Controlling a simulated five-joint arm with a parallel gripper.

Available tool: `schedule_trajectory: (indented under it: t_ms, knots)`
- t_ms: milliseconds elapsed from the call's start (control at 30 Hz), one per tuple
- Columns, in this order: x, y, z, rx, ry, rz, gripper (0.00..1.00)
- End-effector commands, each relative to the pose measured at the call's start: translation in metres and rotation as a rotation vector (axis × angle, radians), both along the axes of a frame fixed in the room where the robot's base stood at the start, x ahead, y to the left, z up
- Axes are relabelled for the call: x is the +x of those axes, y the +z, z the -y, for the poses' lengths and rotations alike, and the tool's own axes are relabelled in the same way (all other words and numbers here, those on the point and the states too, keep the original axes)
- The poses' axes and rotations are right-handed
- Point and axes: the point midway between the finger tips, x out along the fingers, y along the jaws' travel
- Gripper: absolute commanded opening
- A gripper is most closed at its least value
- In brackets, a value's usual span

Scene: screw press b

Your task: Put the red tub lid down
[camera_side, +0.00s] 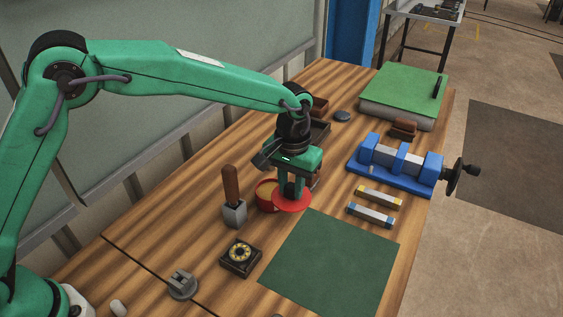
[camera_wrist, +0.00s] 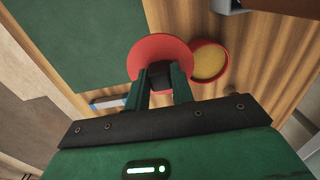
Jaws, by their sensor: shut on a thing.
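The red tub lid (camera_side: 291,203) is a flat red disc at the fingertips of my gripper (camera_side: 291,193). In the wrist view the lid (camera_wrist: 160,47) shows just beyond my gripper (camera_wrist: 162,78), whose fingers are shut on its dark middle part. The open red tub (camera_side: 265,196), with a yellowish filling, stands close beside the lid on the table. In the wrist view the tub (camera_wrist: 210,62) lies to the right of the lid, and the lid's edge meets or overlaps its rim. I cannot tell whether the lid touches the table.
A green mat (camera_side: 335,262) lies in front of the lid, with bare wood (camera_side: 215,262) to its left. A wooden-handled tool (camera_side: 233,208) stands left of the tub. A blue vise (camera_side: 398,165) and two small bars (camera_side: 371,215) are to the right.

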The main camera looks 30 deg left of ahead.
Motion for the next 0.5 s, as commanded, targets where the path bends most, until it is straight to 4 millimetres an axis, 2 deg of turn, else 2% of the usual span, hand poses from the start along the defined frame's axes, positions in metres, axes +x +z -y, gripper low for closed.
schedule_trajectory:
  t_ms: [33, 200, 500]
  knots:
    - [-0.011, 0.003, 0.017, -0.001, -0.008, 0.001, 0.00]
    - [-0.046, 0.009, 0.063, -0.001, -0.008, 0.001, 0.00]
    - [-0.115, 0.020, 0.132, -0.001, -0.006, 0.001, 0.00]
